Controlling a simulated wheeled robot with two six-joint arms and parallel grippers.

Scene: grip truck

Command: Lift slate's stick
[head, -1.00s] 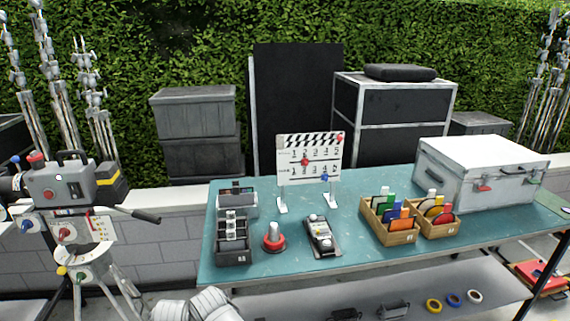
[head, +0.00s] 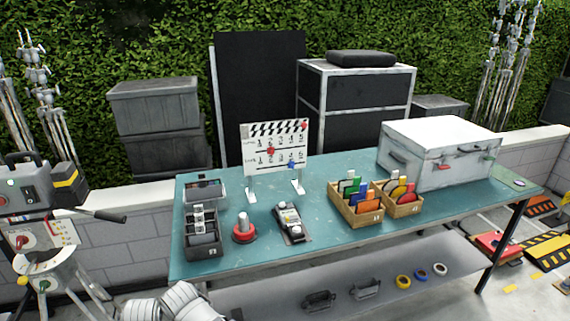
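The white slate (head: 270,158) stands upright on two small feet at the back of the teal table (head: 335,245). Its black-and-white striped stick (head: 278,128) lies along the top edge and looks down against the board. A red knob sits at the stick's right end, with another red knob and a blue one on the board's face. Part of a white arm of mine shows at the bottom left edge, away from the table top. I cannot make out any gripper fingers in the head view.
On the table are a dark organiser (head: 203,235), a red-based button (head: 244,230), a dark device (head: 291,222), wooden boxes of coloured cards (head: 357,212) and a white case (head: 440,152). A camera rig (head: 35,190) stands at the left. The shelf below holds tape rolls (head: 403,281).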

